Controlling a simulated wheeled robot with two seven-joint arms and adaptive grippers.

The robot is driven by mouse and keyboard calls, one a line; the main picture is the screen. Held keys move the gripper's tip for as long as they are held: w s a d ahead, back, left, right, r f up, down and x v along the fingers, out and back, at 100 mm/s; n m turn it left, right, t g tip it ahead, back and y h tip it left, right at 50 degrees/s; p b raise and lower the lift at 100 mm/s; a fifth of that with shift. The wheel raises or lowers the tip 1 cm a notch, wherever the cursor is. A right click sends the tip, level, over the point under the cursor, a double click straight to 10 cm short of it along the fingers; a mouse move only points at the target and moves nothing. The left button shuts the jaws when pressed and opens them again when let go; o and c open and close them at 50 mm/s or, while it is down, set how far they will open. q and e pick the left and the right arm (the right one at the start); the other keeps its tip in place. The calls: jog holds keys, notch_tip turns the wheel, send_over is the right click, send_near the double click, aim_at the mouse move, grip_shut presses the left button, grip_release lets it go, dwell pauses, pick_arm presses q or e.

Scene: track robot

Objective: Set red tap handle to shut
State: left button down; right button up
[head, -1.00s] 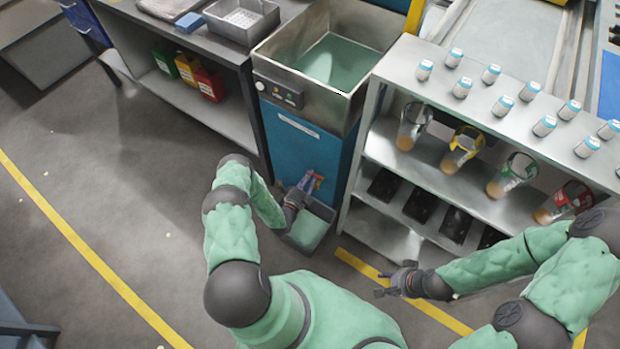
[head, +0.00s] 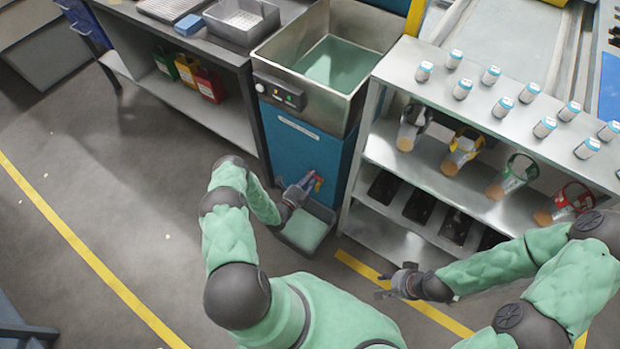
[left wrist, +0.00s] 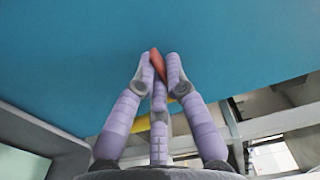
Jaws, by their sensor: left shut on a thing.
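The red tap handle (left wrist: 157,63) shows between the fingertips of my left gripper (left wrist: 160,68) in the left wrist view, in front of a blue panel. The fingers are closed around it and hide part of it. In the head view my left gripper (head: 306,184) is at the front of the blue cabinet (head: 290,140), low down, and the red handle (head: 319,181) shows just beside the fingertips. The handle's exact angle is hard to tell. My right gripper (head: 388,283) is apart from everything, with its fingers spread and empty, over the floor.
A grey tray with a green inside (head: 305,231) sits on the floor below the tap. A steel sink (head: 345,65) tops the blue cabinet. A steel shelf unit (head: 385,150) with cups and dark bins stands to the right. Open floor lies to the left.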

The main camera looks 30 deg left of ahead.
pick_arm(q)
jog(key=c, duration=1.6)
grip_release()
jog(key=shift+o, duration=0.2)
jog(key=s+a, duration=0.1)
jog(key=s, duration=1.1)
